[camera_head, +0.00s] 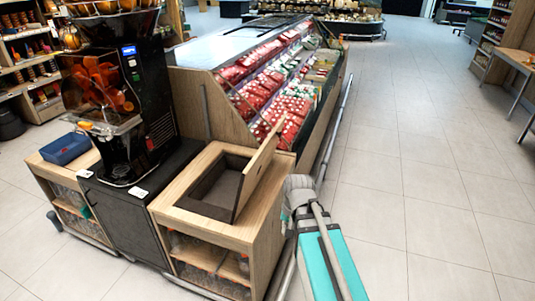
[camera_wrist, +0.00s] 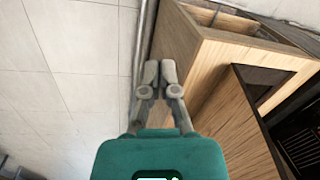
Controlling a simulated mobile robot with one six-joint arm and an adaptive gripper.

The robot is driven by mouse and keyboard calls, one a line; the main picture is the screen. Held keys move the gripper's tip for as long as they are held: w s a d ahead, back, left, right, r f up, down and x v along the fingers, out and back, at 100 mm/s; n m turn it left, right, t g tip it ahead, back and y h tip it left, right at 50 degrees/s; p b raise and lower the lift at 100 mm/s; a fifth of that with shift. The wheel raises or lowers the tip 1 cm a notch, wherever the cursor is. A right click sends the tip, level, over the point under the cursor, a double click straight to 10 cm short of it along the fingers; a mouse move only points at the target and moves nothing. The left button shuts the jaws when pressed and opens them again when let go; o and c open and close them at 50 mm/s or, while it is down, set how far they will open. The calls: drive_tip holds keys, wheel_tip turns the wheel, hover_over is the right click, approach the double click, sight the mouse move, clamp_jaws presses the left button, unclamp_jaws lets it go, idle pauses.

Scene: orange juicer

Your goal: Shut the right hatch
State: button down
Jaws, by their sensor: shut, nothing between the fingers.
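The right hatch (camera_head: 258,170) is a wooden lid with a dark inner face. It stands tilted up and open along the right side of the wooden counter's dark recess (camera_head: 212,190). Its wooden outer face also shows at the right in the wrist view (camera_wrist: 237,135). My gripper (camera_wrist: 160,70) is shut and empty, with its two grey fingertips together. It is to the left of the hatch in the wrist view, apparently apart from it. In the head view my arm is to the right of the counter, and the fingers cannot be made out clearly.
A black juicer (camera_head: 128,90) stands left of the hatch, with a blue box (camera_head: 65,148) beside it. The tiled floor (camera_head: 420,190) at right is clear.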

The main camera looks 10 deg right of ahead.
drive_tip(key=w+d+r+m+t+y+p, duration=0.1)
drive_tip(key=w+d+r+m+t+y, duration=0.1)
drive_tip(key=w+m, duration=0.5)
drive_tip(key=w+d+r+m+t+y+p, duration=0.1)
drive_tip(key=w+d+r+m+y+p, duration=0.1)
drive_tip(key=w+r+m, duration=0.5)
drive_tip(key=w+d+r+m+t+y+p, duration=0.1)
drive_tip(key=w+d+r+m+t+y, duration=0.1)
drive_tip(key=w+d+r+m+y, duration=0.2)
drive_tip(key=w+d+m, duration=0.1)
drive_tip(key=w+m, duration=0.2)
drive_tip(key=w, duration=0.2)
drive_tip(key=shift+w+d+r+t+y+p, duration=0.2)
drive_tip(key=shift+d+r+t+y+p, duration=0.1)
drive_tip(key=shift+d+r+p, duration=0.1)
drive_tip(key=b, duration=0.5)
approach(261, 154)
drive_tip(key=x, duration=0.2)
drive_tip(key=f+x, duration=0.1)
drive_tip(key=x, duration=0.2)
drive_tip(key=shift+s+d+f, duration=0.1)
drive_tip(key=shift+f, duration=0.05)
drive_tip(key=shift+w+a+p, duration=0.35)
drive_tip(key=shift+w+a, duration=0.05)
drive_tip(key=shift+a, duration=0.4)
